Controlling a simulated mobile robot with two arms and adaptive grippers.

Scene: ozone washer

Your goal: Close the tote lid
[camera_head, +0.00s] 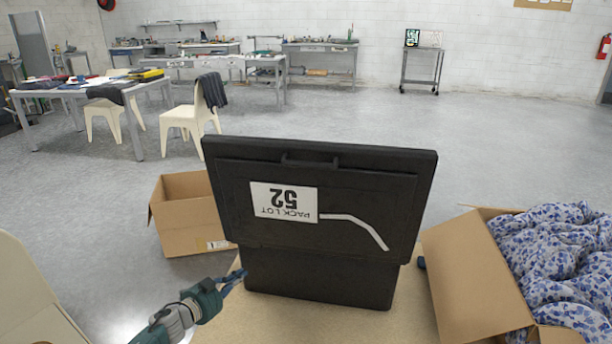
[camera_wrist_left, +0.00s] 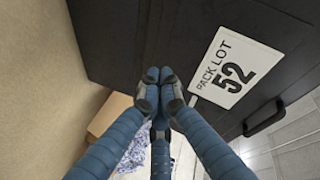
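The black tote (camera_head: 318,280) stands on a tan surface, with its lid (camera_head: 370,190) raised and tilted up. The lid carries a white label reading PACK LOT 52, upside down in the head view, and a handle at its top edge. My left gripper (camera_head: 236,279) is at the tote's lower left side, below the lid. In the left wrist view its fingers (camera_wrist_left: 158,76) meet at the tips with nothing visible between them, in front of the black panel. I cannot tell whether they touch it. A small dark blue shape at the tote's right may be my right gripper's tip; the rest is hidden.
An open cardboard box (camera_head: 470,280) with blue-and-white patterned cloth (camera_head: 555,250) stands close on the right. Another open box (camera_head: 182,225) is on the floor behind left. Chairs and workbenches are farther back. Floor behind the tote is clear.

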